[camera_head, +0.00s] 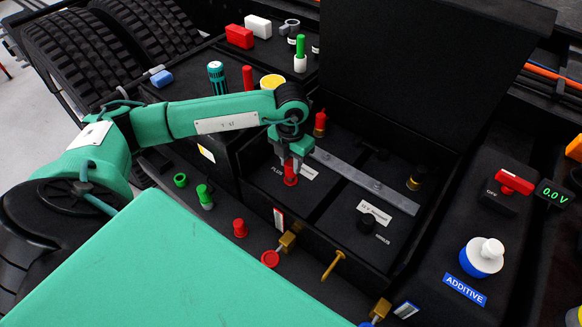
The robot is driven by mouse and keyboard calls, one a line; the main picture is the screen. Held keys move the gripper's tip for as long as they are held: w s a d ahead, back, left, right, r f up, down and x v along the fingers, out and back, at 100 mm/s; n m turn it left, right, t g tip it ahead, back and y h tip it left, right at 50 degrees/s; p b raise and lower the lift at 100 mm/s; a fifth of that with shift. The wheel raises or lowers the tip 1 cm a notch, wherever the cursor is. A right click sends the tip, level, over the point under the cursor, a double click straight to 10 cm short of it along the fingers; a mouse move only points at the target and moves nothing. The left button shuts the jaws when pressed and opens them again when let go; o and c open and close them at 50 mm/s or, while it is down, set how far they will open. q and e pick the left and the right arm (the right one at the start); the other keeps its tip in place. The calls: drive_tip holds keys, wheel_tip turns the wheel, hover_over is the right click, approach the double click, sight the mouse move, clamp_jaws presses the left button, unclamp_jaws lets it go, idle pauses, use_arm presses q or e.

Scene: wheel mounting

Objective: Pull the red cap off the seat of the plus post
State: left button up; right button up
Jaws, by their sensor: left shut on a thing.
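The red cap (290,179) stands upright on the dark floor of the open box, beside the small plus label. My left gripper (290,163) comes down over it from above, its fingers around the cap's upper part and shut on it. The seat and post under the cap are hidden, so I cannot tell whether the cap is still down on the seat. My right gripper is not in view.
A grey metal bar (365,182) crosses the box beside the gripper. A black cap (367,224) is near the minus label. A red-topped terminal (320,124) stands behind the gripper. The raised dark lid (430,70) closes off the back.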

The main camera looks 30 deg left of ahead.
use_arm(q)
drive_tip(key=shift+r+p, duration=1)
drive_tip(key=shift+r, duration=1.45)
